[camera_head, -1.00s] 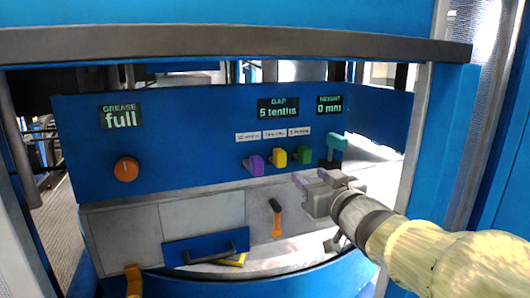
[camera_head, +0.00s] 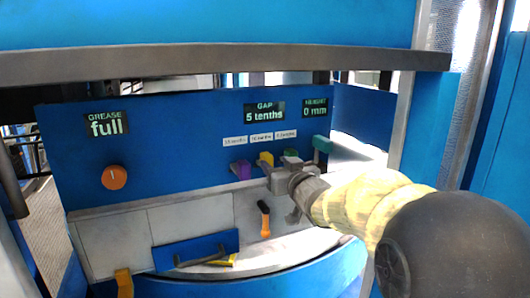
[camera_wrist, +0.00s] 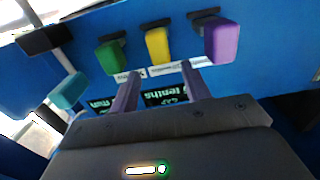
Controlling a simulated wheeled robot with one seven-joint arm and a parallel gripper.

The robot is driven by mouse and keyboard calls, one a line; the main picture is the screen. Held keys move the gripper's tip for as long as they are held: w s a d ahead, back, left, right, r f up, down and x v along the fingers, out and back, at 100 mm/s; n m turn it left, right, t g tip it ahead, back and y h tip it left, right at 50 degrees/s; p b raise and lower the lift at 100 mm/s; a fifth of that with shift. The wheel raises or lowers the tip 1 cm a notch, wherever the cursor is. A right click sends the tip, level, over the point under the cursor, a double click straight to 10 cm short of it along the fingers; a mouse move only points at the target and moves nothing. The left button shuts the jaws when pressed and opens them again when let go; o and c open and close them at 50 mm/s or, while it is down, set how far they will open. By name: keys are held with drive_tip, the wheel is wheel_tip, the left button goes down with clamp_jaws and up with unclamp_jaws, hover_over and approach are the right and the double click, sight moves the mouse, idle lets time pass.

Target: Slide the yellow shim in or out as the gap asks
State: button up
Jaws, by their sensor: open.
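The yellow shim (camera_head: 266,158) sticks out of the blue panel between the purple shim (camera_head: 241,169) and the green shim (camera_head: 291,155). In the wrist view, the yellow shim (camera_wrist: 158,45) stands just beyond my open fingers, roughly centred between their tips. My gripper (camera_head: 268,168) is open and empty in front of the shims, partly hiding the yellow and green ones. The gripper fingers (camera_wrist: 160,69) appear apart from the shim. The gap display (camera_head: 264,112) reads 5 tenths. Small labels (camera_head: 261,138) above the shims are hard to read.
A teal handle (camera_head: 322,144) stands right of the shims, below a height display (camera_head: 314,108) reading 0 mm. An orange knob (camera_head: 114,177) is under the grease display (camera_head: 106,124). An orange-handled lever (camera_head: 265,222) sits below. A grey bar (camera_head: 220,66) crosses above.

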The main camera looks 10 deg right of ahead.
sight(270, 158)
drive_tip(key=w, duration=0.2)
drive_tip(key=w+a+p, duration=0.1)
drive_tip(key=w, duration=0.1)
drive_tip(key=w+p, duration=0.1)
drive_tip(key=w, duration=0.1)
drive_tip(key=shift+w+a, duration=0.25)
drive_tip(key=shift+w, duration=0.15)
drive_tip(key=shift+c, duration=0.2)
